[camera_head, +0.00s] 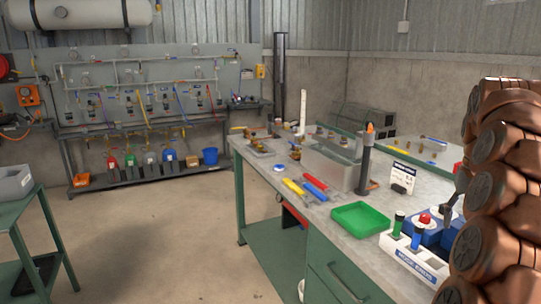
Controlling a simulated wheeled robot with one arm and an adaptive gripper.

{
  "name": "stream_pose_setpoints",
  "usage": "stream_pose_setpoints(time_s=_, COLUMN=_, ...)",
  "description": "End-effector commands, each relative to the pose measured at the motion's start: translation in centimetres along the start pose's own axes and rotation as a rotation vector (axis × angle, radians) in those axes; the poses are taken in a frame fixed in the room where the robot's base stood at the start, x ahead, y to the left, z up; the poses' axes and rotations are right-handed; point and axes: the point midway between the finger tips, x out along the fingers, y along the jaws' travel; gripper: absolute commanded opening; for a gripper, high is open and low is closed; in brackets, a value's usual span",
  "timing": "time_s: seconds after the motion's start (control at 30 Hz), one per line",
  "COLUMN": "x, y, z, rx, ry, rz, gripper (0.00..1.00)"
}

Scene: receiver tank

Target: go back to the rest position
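My copper-coloured arm fills the right edge of the head view. A dark part beside it, which looks like my gripper (459,190), shows above the workbench (335,212) near the blue and white holder (433,238). Most of it is hidden behind the arm, so I cannot tell whether its fingers are open or shut. I see nothing held in the visible part. I cannot tell whether it touches the holder.
A green tray (360,219), a dark upright post (365,160) and coloured tools (315,185) are on the bench. A piping panel (150,90) stands at the back wall. A green table (22,210) is at left. Open floor (150,250) lies between.

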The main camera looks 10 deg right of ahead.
Motion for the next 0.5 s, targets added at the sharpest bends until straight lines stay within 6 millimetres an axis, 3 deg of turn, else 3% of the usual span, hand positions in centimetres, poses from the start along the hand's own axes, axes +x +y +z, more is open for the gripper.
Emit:
stream_pose_setpoints(time_s=0.37, x=0.4, y=-4.3, z=2.8, rx=-0.115, ry=-0.013, rz=-0.003, gripper=0.57)
stream_pose_setpoints(time_s=0.5, x=1.0, y=-6.9, z=5.1, rx=-0.187, ry=-0.029, rz=-0.003, gripper=0.57)
